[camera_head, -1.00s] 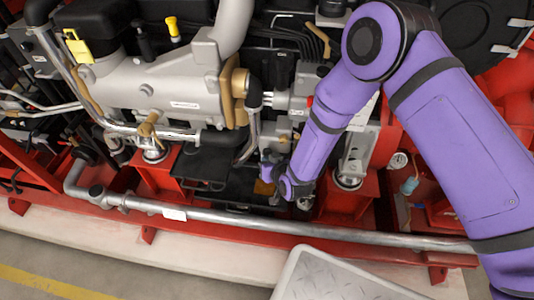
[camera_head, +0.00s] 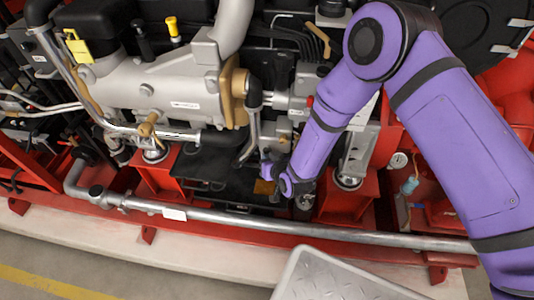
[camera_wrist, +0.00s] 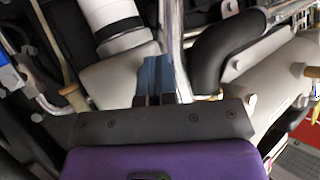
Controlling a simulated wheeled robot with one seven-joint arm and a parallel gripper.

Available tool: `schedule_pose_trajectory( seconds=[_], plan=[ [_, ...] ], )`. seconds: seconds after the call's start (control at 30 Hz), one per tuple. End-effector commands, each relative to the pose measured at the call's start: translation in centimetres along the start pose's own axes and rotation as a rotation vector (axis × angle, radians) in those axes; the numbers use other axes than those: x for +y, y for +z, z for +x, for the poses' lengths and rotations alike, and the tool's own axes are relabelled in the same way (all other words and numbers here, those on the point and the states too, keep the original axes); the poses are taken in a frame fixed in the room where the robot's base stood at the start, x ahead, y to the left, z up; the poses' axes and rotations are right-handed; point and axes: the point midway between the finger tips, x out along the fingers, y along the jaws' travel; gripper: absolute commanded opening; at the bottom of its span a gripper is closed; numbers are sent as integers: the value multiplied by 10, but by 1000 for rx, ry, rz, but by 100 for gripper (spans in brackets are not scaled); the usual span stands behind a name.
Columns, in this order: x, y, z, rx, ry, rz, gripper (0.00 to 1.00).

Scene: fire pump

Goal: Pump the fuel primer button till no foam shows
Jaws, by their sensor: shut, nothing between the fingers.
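My gripper (camera_head: 266,168) reaches down in front of the engine, near the vertical metal pipe, mostly hidden by my wrist in the head view. In the wrist view my gripper (camera_wrist: 153,72) is shut, with bluish fingertips together and nothing seen between them. The tips are close to a grey housing (camera_wrist: 112,80) below a white cylinder (camera_wrist: 112,38) and beside a shiny pipe (camera_wrist: 173,45). I cannot tell whether they touch the housing. I cannot make out the fuel primer button or any foam in either view.
The grey engine body (camera_head: 165,90) fills the upper left. A black hose (camera_wrist: 225,42) curves at the right of the wrist view. A long metal pipe (camera_head: 250,222) runs along the red frame. A grey tread plate (camera_head: 330,278) is at the bottom.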

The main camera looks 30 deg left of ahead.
Motion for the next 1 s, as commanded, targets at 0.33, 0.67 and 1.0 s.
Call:
schedule_pose_trajectory(
  seconds=[0.33,0.67,1.0],
  plan=[
    [2,-2,3,1,1,0,0],
    [4,-4,5,2,1,0,0],
    [5,-6,7,3,1,0,0]
  ],
)
